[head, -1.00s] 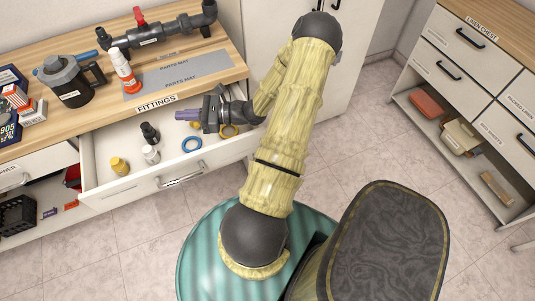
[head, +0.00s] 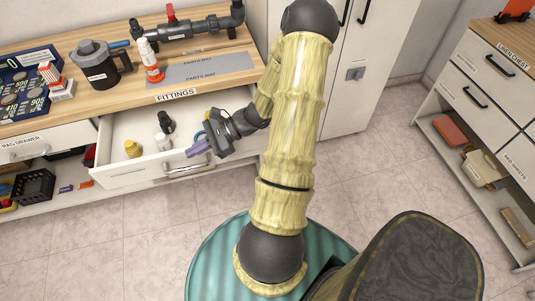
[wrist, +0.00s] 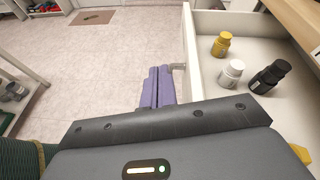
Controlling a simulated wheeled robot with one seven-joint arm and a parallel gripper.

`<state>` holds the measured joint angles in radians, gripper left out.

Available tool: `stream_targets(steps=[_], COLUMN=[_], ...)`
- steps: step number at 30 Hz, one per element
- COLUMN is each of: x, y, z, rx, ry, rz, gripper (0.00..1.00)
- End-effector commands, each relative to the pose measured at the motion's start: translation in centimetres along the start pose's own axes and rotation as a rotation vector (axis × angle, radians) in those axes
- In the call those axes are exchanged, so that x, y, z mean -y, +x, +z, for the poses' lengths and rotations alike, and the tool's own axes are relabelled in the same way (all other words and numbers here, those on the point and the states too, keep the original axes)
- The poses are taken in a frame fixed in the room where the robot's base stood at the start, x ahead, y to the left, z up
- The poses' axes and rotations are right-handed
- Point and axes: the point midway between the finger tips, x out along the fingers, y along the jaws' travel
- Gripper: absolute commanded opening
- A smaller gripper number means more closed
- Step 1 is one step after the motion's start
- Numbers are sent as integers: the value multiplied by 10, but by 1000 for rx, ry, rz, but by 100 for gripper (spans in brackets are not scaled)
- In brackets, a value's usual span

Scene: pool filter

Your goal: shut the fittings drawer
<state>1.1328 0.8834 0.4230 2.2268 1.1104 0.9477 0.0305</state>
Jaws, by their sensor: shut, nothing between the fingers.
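The fittings drawer (head: 120,178) stands open below the worktop's FITTINGS label (head: 176,95). My gripper (head: 197,149) is shut and empty, with purple fingers, over the drawer's front edge near the handle. In the wrist view the purple fingers (wrist: 157,88) lie just outside the drawer front (wrist: 189,60), beside the handle (wrist: 178,67). I cannot tell whether they touch it.
The worktop (head: 120,88) carries a grey pump pot (head: 98,65), an orange-and-white bottle (head: 150,62), a parts mat (head: 205,68) and dark pipework (head: 190,28). The rag drawer (head: 40,142) is at left. The linen chest (head: 475,80) stands at right. Floor in front is clear.

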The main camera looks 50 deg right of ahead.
Motion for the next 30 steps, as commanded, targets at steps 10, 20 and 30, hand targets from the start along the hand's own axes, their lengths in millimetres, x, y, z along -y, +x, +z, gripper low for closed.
stream_targets(steps=[10,20,30], x=[-65,-102,-104], y=[35,36,42], z=[0,6,39], rx=[-273,-560,-713], ry=[-368,-972,-1644], rz=[434,857,1065], gripper=[0,0,0])
